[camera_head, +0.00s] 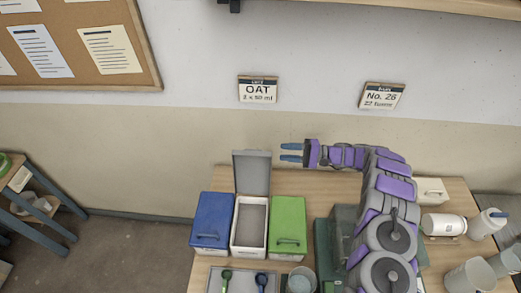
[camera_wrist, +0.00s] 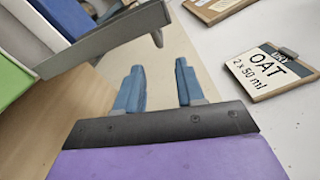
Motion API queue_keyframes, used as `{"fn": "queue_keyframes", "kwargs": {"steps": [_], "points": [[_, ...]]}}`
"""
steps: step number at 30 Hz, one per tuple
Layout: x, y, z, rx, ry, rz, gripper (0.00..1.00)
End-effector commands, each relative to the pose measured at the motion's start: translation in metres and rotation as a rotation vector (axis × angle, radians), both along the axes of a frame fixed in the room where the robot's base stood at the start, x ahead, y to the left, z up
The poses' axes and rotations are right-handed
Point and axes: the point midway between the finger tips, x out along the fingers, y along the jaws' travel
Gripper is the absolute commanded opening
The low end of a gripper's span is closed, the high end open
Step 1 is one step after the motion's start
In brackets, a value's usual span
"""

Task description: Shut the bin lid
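The bin (camera_head: 248,226) with the raised lid is white with a grey inside and looks empty. It stands between a blue bin (camera_head: 212,221) and a green bin (camera_head: 288,226). Its grey lid (camera_head: 252,171) stands up at the back edge. In the wrist view the lid (camera_wrist: 105,40) is a grey slab at upper left, with a handle near its end. My gripper (camera_head: 291,153) is to the right of the lid's top, apart from it. Its two blue fingers (camera_wrist: 158,90) are apart with nothing between them.
The blue and green bins are closed. A tray with a green-handled scoop (camera_head: 226,280) lies in front. A wall with an OAT sign (camera_head: 258,89) is behind the table.

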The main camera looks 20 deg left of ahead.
Motion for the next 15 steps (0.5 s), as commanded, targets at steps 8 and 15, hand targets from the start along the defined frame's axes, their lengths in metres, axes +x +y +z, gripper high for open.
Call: {"fn": "queue_keyframes", "kwargs": {"steps": [8,15], "points": [[-0.014,0.054,0.000,-0.001,0.003,0.002,0.38],[-0.021,0.086,0.000,-0.002,0.001,-0.001,0.38]]}}
